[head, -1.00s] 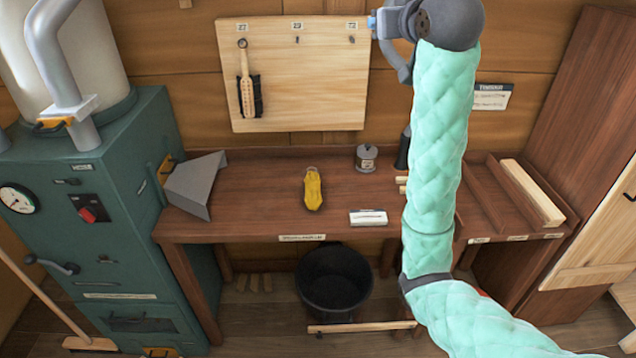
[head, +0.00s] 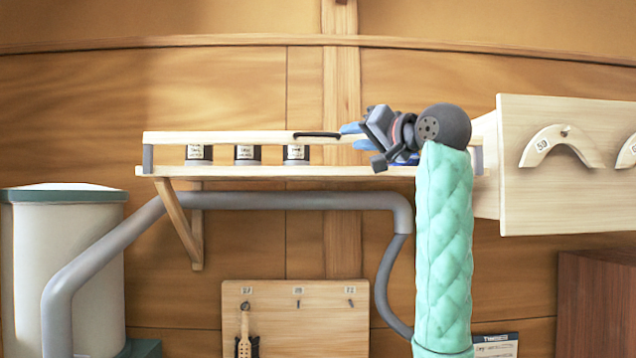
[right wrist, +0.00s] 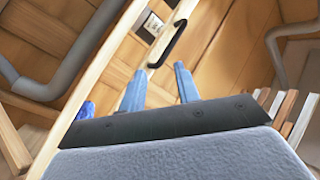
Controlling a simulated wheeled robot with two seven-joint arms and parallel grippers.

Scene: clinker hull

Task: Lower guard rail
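The guard rail (head: 235,137) is a pale wooden bar along the front of a wall shelf (head: 270,171). It stands above the shelf board, between grey end brackets. A black handle (head: 317,134) sits on the rail. My right gripper (head: 353,136) is open and empty just right of the handle in the head view. In the right wrist view the rail (right wrist: 112,68) runs diagonally and the handle (right wrist: 168,45) lies ahead of the two blue fingers of my right gripper (right wrist: 158,85); they look apart from it. My left gripper is not in view.
Several labelled jars (head: 247,154) stand on the shelf behind the rail. A blue object (head: 404,159) is partly hidden behind my gripper. A grey pipe (head: 290,201) runs below the shelf.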

